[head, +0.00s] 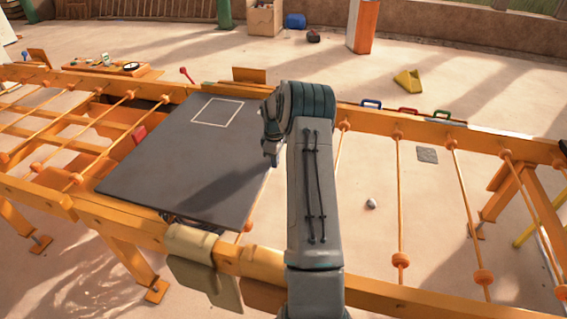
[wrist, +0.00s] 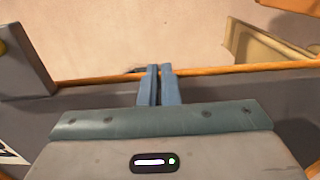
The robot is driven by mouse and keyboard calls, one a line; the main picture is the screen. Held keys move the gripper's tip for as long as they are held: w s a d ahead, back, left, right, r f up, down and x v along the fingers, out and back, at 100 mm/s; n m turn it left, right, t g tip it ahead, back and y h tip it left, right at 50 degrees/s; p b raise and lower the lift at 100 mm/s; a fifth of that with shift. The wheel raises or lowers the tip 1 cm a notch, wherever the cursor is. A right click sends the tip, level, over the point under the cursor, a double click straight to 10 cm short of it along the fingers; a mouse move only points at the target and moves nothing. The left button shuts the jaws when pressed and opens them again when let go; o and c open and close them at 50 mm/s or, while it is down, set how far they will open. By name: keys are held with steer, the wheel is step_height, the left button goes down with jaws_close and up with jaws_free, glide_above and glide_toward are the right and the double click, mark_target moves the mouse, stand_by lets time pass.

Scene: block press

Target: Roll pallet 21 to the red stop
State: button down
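The pallet, a flat dark grey board (head: 190,150) with a pale square outline near its far end, lies across the rails of an orange roller frame in the head view. No number is readable on it. A small red block (head: 140,133) shows at its left edge; it may be the red stop. My gripper (head: 274,160) is by the pallet's right edge, fingers pointing down. In the wrist view, its two blue-grey fingers (wrist: 158,85) are together, with nothing visible between them. A dark grey surface (wrist: 90,98), probably the pallet, lies behind them. Contact cannot be told.
Pale padding (head: 190,245) hangs on the near rail (head: 255,262). A red-knobbed lever (head: 187,75) stands beyond the far rail. A small grey stone (head: 371,203) shows between rollers.

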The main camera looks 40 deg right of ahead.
mark_target(262, 159)
steer(key=w+a, duration=0.4)
steer(key=shift+w, duration=0.2)
steer(key=shift+s+d, duration=0.4)
steer(key=shift+d, duration=0.05)
steer(key=shift+s+d, duration=1.05)
steer(key=shift+s, duration=0.2)
step_height(262, 159, up, 10)
steer(key=shift+a+p, duration=0.2)
steer(key=shift+p, duration=0.25)
